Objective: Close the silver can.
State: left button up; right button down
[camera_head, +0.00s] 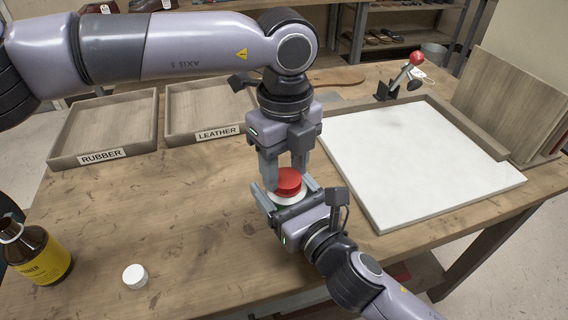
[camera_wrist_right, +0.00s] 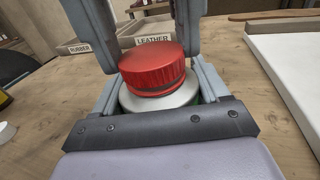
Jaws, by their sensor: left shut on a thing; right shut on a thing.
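The silver can (camera_wrist_right: 160,99) stands on the table between the fingers of my right gripper (camera_head: 286,198), which is shut on it. Most of its body is hidden by that gripper. A red cap (camera_head: 288,181) sits on top of the can; in the right wrist view the red cap (camera_wrist_right: 152,68) looks slightly tilted, with a dark band at its lower edge. My left gripper (camera_head: 285,177) comes down from above, with its fingers on either side of the red cap, shut on it. Whether the cap's thread is engaged cannot be told.
A brown bottle (camera_head: 36,252) with a yellow label and a small white cap (camera_head: 135,276) stand at the left front. Trays marked RUBBER (camera_head: 60,150) and LEATHER (camera_head: 174,127) lie behind. A white board (camera_head: 420,165) lies right. The front middle of the table is clear.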

pick_arm(q)
jog(key=m, duration=0.5)
jog(key=shift+d, duration=0.15)
jog(key=m, duration=0.5)
jog(key=shift+d, duration=0.1)
jog(key=m, duration=0.4)
jog(key=shift+d+m, duration=0.1)
jog(key=shift+m, duration=0.3)
jog(key=m, duration=0.4)
jog(key=shift+s+m, duration=0.1)
jog(key=shift+m, duration=0.3)
jog(key=m, duration=0.8)
jog(key=shift+s, duration=0.2)
jog(key=m, duration=0.4)
jog(key=shift+m, duration=0.4)
jog(key=m, duration=0.4)
jog(key=shift+s, duration=0.1)
jog(key=o, duration=1.1)
jog(key=shift+f, duration=0.1)
jog(key=shift+c, duration=0.2)
